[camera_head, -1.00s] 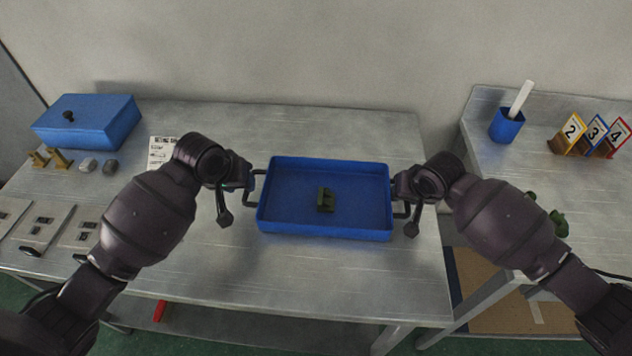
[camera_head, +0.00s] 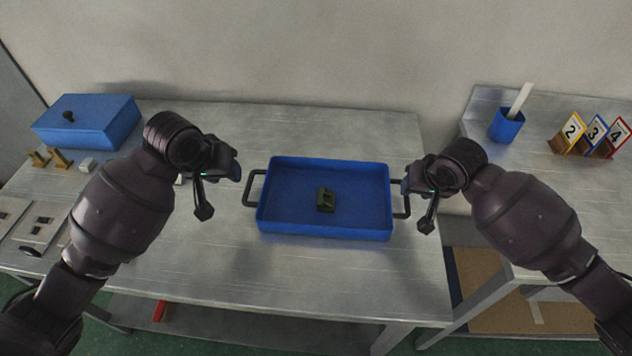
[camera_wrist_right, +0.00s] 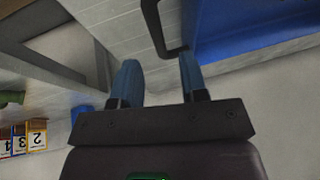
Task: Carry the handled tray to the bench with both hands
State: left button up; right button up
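The blue handled tray (camera_head: 325,235) rests flat on the metal bench, with a small dark green part (camera_head: 326,199) inside. Its dark left handle (camera_head: 252,188) is bare. My left gripper (camera_head: 236,168) is left of that handle, apart from it, and looks open and empty. My right gripper (camera_head: 407,184) is beside the right handle (camera_head: 402,212), which it partly hides in the head view. In the right wrist view the two blue fingers of the gripper (camera_wrist_right: 158,66) are spread, with the dark handle (camera_wrist_right: 157,28) just beyond their tips and the tray wall (camera_wrist_right: 235,48) at right.
A blue lidded box (camera_head: 88,120) stands at the bench's back left. A second table at right holds a blue cup (camera_head: 506,125) and numbered cards (camera_head: 571,131). The bench (camera_head: 290,275) is clear in front of the tray.

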jog(key=v, duration=0.6)
jog(key=shift+f, duration=0.1)
dwell(0.4)
